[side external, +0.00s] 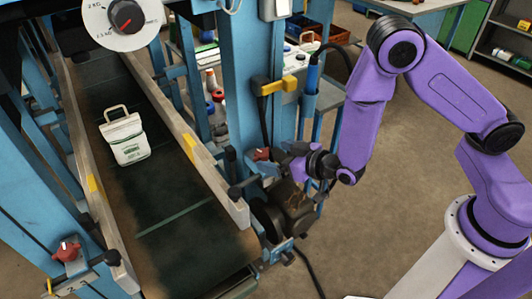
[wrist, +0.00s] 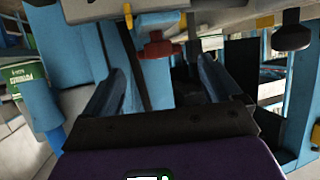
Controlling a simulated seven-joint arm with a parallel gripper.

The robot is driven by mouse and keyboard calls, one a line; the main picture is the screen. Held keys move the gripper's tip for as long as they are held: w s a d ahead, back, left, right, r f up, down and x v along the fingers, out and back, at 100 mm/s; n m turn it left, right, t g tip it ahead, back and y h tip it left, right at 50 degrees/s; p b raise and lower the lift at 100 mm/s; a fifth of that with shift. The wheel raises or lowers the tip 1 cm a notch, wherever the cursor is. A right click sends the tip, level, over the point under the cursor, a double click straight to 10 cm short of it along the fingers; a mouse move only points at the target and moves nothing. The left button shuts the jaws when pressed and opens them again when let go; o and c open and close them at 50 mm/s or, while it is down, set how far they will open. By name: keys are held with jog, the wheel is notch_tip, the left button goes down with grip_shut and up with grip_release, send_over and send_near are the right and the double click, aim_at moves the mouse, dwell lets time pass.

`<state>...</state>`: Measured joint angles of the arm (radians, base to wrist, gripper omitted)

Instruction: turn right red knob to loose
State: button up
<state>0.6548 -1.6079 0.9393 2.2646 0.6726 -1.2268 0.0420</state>
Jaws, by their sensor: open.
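The right red knob (side external: 262,154) is on the blue frame at the right side of the conveyor. It also shows in the wrist view (wrist: 158,48), just beyond and between my fingertips, with its grip bar roughly level. My gripper (side external: 276,166) is close to this knob, its two fingers apart. In the wrist view my open gripper (wrist: 160,68) has one finger on each side of the knob, and nothing is held. Whether a finger touches the knob I cannot tell. Another red knob (side external: 67,250) is on the left post.
A motor (side external: 290,208) sits just below my gripper. A black knob (wrist: 291,32) hangs at the right in the wrist view. Blue posts and the belt rail crowd the knob.

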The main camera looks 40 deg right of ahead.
aim_at(262, 153)
jog(key=shift+x, duration=2.25)
jog(key=c, duration=1.1)
